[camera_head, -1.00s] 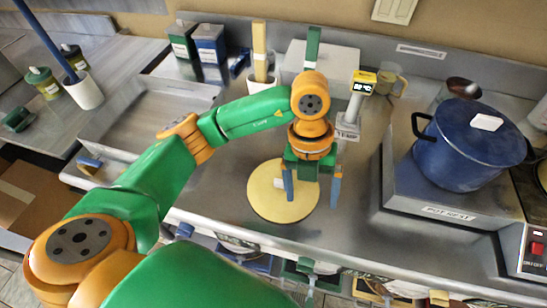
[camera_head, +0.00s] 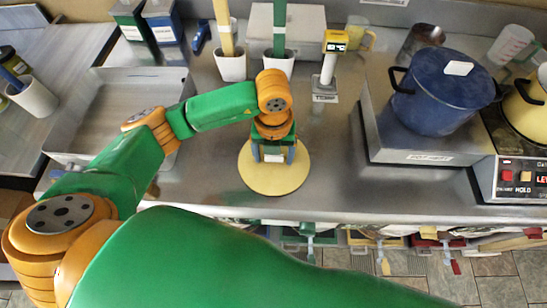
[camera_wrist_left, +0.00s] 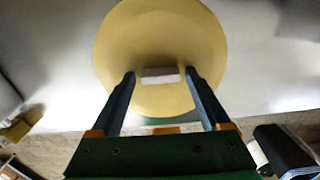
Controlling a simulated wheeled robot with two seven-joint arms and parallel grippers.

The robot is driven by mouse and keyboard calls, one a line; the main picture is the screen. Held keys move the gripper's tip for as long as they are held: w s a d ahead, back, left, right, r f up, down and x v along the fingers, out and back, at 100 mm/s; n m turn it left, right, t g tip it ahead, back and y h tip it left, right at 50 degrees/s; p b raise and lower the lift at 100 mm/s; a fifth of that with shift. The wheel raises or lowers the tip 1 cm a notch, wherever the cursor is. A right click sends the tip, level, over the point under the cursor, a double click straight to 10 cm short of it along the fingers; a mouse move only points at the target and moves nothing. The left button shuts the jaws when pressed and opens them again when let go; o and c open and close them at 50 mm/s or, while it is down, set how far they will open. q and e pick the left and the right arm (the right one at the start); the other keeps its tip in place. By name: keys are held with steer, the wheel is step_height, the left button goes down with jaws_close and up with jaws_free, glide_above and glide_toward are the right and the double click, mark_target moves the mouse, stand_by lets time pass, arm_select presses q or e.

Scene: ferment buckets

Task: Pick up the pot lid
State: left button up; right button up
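The pot lid is a round yellow disc (camera_head: 251,178) with a white block-shaped knob (camera_wrist_left: 159,75), lying flat on the steel counter. My left gripper (camera_head: 274,156) is above the lid, pointing down. In the left wrist view its two blue fingers (camera_wrist_left: 160,78) stand on either side of the knob, with a small gap showing on each side, so it looks open and not clamped. I cannot tell how deep the fingertips reach. My right gripper is not in view.
A blue pot (camera_head: 430,105) with its own lid stands on a raised hot plate at the right, and a yellow pot (camera_head: 523,114) is at the right edge. A digital thermometer (camera_head: 328,70) and white cups (camera_head: 230,66) stand behind the lid. A steel tray (camera_head: 95,120) lies left.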

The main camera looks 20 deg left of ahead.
arm_select(q)
steer(key=shift+d, duration=0.15)
steer(key=c, duration=0.7)
jaws_close()
